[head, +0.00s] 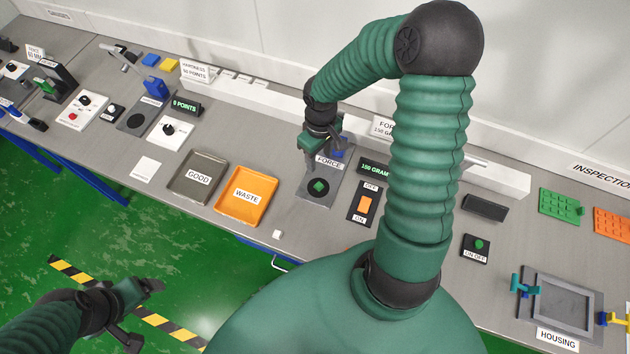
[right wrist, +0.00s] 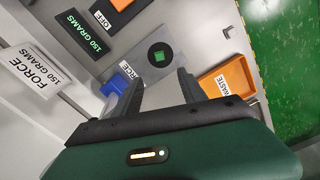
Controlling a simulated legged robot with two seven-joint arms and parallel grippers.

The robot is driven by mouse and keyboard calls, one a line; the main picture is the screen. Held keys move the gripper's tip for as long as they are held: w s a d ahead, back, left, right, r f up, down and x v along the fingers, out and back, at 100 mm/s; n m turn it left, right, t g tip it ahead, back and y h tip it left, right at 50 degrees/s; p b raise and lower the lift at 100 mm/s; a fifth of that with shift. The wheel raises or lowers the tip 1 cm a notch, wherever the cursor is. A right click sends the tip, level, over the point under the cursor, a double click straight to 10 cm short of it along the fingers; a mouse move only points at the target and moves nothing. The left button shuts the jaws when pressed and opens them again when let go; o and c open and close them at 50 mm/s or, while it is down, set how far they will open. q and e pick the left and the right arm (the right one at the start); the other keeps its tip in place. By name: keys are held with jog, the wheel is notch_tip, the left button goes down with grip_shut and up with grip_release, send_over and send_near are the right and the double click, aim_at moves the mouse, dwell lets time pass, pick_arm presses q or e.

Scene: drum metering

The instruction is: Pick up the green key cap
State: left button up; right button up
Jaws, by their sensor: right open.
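The green key cap (head: 319,187) sits on the black round pad of the grey FORCE station (head: 331,199) in the head view. In the right wrist view the green key cap (right wrist: 159,56) shows ahead of and between the fingers. My right gripper (head: 306,163) is open and empty, above the back left part of the FORCE station; its fingers also show in the right wrist view (right wrist: 160,95), apart from the cap. My left gripper (head: 150,310) is at the lower left over the green floor, away from the table; its jaw opening is unclear.
An orange WASTE tray (head: 229,211) and a grey GOOD tray (head: 178,195) lie left of the station. An ON/OFF switch (head: 364,204) and a 150 GRAMS display (head: 375,169) stand to its right. A small white cube (head: 277,234) lies near the front edge.

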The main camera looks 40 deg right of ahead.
send_over(319, 185)
notch_tip(319, 185, down, 10)
jog(key=shift+s+a+f+b, duration=0.1)
jog(key=shift+s+b, duration=0.05)
jog(key=shift+b, duration=0.2)
notch_tip(319, 185, down, 5)
jog(key=shift+r+p, duration=0.15)
jog(key=shift+p, duration=0.35)
jog(key=shift+w+f, duration=0.25)
jog(key=shift+f, duration=0.25)
grip_shut()
